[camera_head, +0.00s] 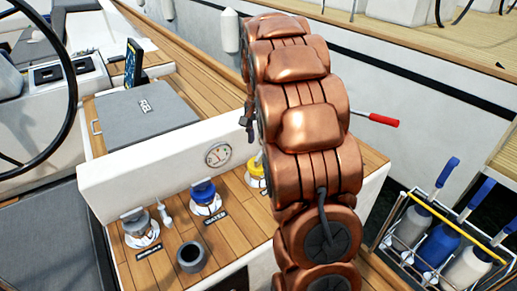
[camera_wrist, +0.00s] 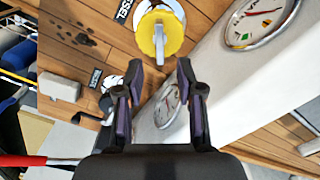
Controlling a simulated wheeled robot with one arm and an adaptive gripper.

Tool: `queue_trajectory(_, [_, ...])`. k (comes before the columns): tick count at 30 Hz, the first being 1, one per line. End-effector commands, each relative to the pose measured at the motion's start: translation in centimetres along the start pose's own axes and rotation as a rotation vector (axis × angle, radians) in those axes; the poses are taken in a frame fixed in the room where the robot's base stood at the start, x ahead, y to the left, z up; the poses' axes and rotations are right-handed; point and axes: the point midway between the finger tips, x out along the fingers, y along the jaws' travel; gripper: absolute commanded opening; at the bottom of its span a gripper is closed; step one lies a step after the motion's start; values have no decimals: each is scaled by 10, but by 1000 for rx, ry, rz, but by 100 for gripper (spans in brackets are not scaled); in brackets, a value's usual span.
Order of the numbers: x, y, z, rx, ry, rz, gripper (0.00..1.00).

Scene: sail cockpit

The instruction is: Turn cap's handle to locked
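A yellow cap (camera_wrist: 174,24) with a pale flat handle (camera_wrist: 160,44) across it is just beyond my fingertips in the wrist view. In the head view the yellow cap (camera_head: 256,170) is mostly hidden behind my arm. My gripper (camera_wrist: 161,70) is open, its two fingers apart with nothing visibly held between them. The handle points down the wrist picture toward the gap between the fingertips; I cannot tell whether they touch it. A blue cap (camera_head: 203,190) and a grey cap (camera_head: 136,222) also sit on the wooden deck, each with its own handle.
A white wall with a round gauge (camera_head: 218,155) runs close behind the caps; the gauge (camera_wrist: 254,22) is near my right finger in the wrist view. A grey cup (camera_head: 192,257) stands in front. A red-tipped lever (camera_head: 384,120) sticks out at right. A bottle rack (camera_head: 438,235) stands further right.

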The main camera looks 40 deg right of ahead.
Motion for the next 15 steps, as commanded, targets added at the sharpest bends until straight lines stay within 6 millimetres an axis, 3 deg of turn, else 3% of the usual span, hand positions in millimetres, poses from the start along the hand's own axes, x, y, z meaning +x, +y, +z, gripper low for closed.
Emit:
queue_trajectory(6, [-35, -1, 0, 0, 1, -2, 37])
queue_trajectory(15, [-54, 0, 0, 1, -2, 0, 37])
